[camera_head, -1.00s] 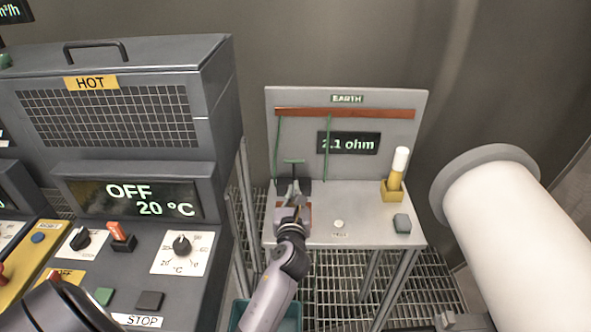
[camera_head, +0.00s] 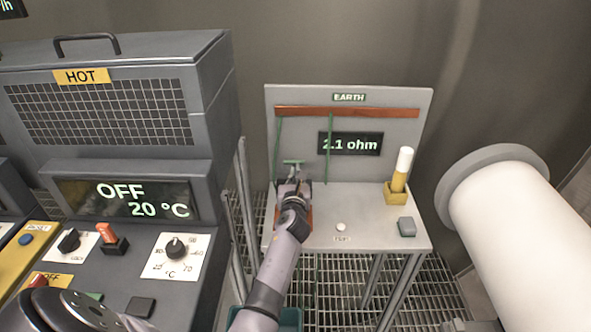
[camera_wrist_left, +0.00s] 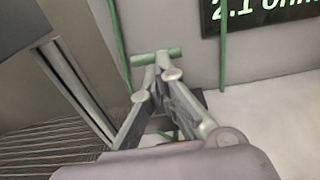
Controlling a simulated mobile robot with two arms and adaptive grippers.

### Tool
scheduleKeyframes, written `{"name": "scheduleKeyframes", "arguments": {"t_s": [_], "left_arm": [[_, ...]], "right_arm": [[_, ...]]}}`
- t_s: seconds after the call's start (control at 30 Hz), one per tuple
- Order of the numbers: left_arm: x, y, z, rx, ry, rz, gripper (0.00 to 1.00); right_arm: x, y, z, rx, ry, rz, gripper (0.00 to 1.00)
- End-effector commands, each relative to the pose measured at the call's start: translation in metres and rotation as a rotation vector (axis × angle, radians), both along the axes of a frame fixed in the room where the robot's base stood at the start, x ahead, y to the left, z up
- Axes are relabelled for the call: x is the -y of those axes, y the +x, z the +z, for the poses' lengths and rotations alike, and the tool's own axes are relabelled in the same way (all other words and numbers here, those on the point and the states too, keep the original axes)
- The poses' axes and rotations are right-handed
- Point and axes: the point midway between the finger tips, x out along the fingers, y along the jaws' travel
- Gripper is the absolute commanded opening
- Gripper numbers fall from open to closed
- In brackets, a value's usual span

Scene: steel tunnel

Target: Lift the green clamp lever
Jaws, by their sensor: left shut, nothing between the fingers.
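The green clamp lever (camera_head: 293,162) stands upright on the earth bench, its short crossbar at the top. It also shows in the left wrist view (camera_wrist_left: 144,59), just beyond the fingers. My left gripper (camera_head: 292,184) is at the clamp, just in front of and below the crossbar, and hides most of the clamp body. In the left wrist view the fingers (camera_wrist_left: 160,80) converge close below the crossbar; they are shut and empty. Whether they touch the lever cannot be told. My right gripper is not in view.
The bench's back panel (camera_head: 399,140) rises behind the clamp, with green cables and a 2.1 ohm display (camera_head: 350,144). A yellow-and-white post (camera_head: 398,182) and a grey block (camera_head: 407,227) stand right. The heater cabinet (camera_head: 120,100) is left, a large white pipe (camera_head: 530,230) right.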

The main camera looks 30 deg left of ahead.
Motion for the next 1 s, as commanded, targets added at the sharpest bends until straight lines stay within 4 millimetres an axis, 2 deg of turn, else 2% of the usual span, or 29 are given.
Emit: {"name": "scheduleKeyframes", "arguments": {"t_s": [0.2, 0.67, 1.0], "left_arm": [[-0.012, 0.021, -0.003, 0.000, -0.002, 0.000, 0.00], [-0.015, 0.025, -0.003, 0.000, 0.000, -0.001, 0.00], [-0.027, 0.043, 0.003, 0.001, 0.002, 0.000, 0.00]], "right_arm": [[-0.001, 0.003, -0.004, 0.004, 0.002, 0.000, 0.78], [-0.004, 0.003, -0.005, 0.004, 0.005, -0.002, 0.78], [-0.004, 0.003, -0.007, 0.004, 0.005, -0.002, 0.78]]}}
